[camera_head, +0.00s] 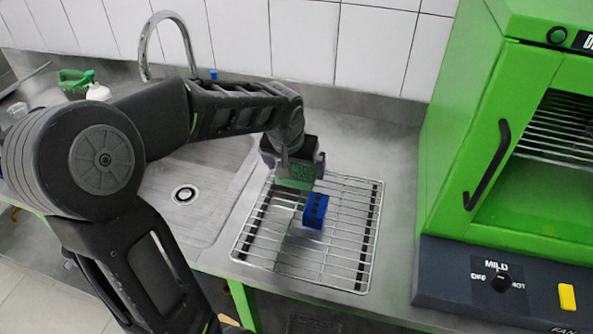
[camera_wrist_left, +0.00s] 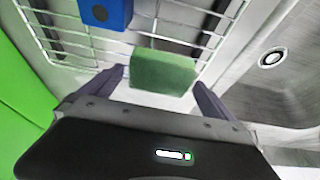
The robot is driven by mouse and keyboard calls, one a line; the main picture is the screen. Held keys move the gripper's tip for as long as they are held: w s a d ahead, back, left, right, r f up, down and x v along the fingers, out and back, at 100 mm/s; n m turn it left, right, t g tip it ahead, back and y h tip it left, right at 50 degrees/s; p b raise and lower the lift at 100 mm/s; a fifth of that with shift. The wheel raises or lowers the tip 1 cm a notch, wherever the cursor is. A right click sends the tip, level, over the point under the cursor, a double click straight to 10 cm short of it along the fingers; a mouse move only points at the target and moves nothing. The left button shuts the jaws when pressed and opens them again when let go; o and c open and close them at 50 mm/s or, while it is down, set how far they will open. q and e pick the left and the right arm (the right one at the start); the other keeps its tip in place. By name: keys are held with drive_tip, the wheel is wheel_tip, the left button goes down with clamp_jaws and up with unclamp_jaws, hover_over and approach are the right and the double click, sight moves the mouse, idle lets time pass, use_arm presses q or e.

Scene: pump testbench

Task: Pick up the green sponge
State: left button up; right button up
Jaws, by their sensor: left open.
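The green sponge (camera_wrist_left: 163,72) lies on the wire rack, and in the left wrist view it shows between and just beyond the two fingertips. In the head view the sponge (camera_head: 295,183) is partly hidden by my left gripper (camera_head: 292,160), which is right over it. My left gripper (camera_wrist_left: 160,85) is open, with one dark finger on each side of the sponge. Whether the fingers touch it cannot be told. My right gripper is in neither view.
A blue block with holes (camera_head: 315,210) sits on the wire rack (camera_head: 345,262) close to the sponge. The sink (camera_head: 185,215) is to the left, with a curved faucet (camera_head: 148,45) behind. A green dryer cabinet (camera_head: 470,150) stands to the right.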

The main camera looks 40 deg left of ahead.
sight(296, 170)
use_arm(q)
drive_tip(key=shift+w+a+f, duration=0.1)
drive_tip(key=shift+w+f, duration=0.1)
drive_tip(key=shift+f, duration=0.45)
drive_tip(key=shift+c, duration=0.2)
drive_tip(key=c, duration=1.1)
wheel_tip(296, 170, up, 10)
drive_tip(key=shift+r, duration=0.1)
idle(0.5)
